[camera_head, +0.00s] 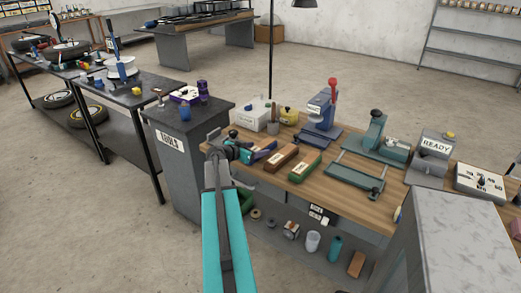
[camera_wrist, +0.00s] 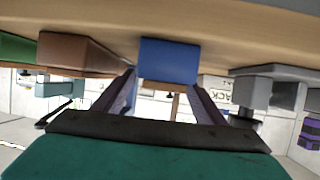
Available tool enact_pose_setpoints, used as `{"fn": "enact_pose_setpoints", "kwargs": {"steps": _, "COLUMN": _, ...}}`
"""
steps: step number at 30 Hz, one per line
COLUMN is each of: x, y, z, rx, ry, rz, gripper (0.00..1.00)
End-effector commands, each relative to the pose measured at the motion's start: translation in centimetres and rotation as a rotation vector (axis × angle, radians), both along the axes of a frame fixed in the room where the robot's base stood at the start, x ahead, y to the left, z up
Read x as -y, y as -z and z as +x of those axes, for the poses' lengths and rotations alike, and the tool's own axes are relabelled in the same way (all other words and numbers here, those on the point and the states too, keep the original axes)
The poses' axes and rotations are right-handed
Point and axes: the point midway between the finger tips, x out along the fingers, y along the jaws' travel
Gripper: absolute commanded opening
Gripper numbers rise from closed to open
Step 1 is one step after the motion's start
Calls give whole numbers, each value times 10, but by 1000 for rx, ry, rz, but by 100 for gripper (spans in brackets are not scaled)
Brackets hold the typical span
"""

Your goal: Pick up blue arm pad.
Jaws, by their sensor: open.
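The blue arm pad (camera_wrist: 168,60) is a plain blue block on the wooden bench top, seen upside down in the wrist view. In the head view it is the small blue piece (camera_head: 265,147) at the left end of the bench, partly hidden by my gripper (camera_head: 236,150). In the wrist view my gripper (camera_wrist: 163,88) is open. Its two dark fingers reach toward the block, one on each side of it in the picture. Whether they touch it cannot be told. Nothing is held.
A brown block (camera_head: 281,157) and a green block (camera_head: 304,165) lie right of the pad. A white box (camera_head: 251,117) and a blue press (camera_head: 319,125) stand behind. A dark tools cabinet (camera_head: 180,150) is to the left. A grey cabinet (camera_head: 465,220) stands front right.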

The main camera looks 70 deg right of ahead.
Motion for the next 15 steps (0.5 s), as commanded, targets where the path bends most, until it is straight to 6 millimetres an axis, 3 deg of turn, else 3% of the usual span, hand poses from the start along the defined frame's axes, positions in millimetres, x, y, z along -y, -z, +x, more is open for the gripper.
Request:
{"fn": "enact_pose_setpoints", "kwargs": {"steps": 6, "x": 21, "y": 7, "z": -7, "rx": -1, "ry": 1, "rz": -1, "gripper": 65}}
{"fn": "enact_pose_setpoints", "kwargs": {"steps": 15, "x": 25, "y": 11, "z": -9, "rx": 0, "ry": 0, "rz": -1, "gripper": 65}}
